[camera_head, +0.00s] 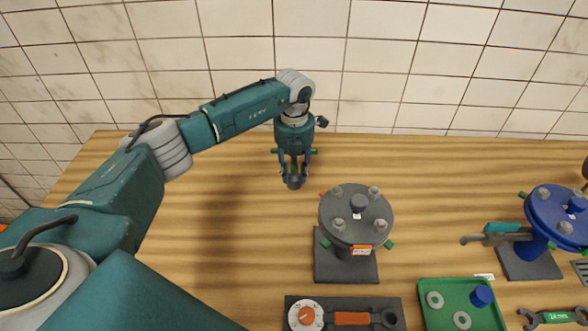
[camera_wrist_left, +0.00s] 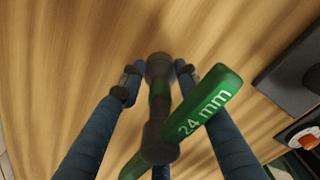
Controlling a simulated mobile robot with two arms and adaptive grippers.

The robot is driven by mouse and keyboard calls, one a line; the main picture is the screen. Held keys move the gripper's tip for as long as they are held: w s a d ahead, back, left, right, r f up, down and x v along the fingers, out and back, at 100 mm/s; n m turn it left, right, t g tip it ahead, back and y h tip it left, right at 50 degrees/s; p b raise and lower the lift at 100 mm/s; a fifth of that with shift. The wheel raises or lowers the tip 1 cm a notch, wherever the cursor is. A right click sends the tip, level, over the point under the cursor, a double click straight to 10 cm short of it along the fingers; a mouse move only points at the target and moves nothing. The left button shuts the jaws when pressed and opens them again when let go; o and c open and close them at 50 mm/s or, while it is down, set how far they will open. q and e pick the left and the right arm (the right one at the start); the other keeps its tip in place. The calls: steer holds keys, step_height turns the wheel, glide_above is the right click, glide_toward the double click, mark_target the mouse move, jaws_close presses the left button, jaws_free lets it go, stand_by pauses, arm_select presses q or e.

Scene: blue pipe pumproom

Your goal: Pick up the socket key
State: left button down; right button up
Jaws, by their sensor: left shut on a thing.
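The socket key has a dark shaft and socket end and a green cross-handle marked "24 mm" (camera_wrist_left: 207,103). My left gripper (camera_head: 294,172) is shut on the socket key and holds it with the dark socket end (camera_head: 293,183) pointing down over the back of the wooden table. The green handle ends stick out on both sides of the gripper. In the left wrist view the two blue fingers (camera_wrist_left: 158,82) flank the dark shaft. I cannot tell exactly how high the key is above the table. My right gripper is not in view.
A grey bolted flange (camera_head: 345,205) stands right of the key. A dark tray (camera_head: 293,300) with a dial and orange-handled tool lies in front.

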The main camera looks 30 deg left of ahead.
arm_select(q)
step_height(320, 180, up, 20)
steer(key=b, duration=0.4)
stand_by(1.2)
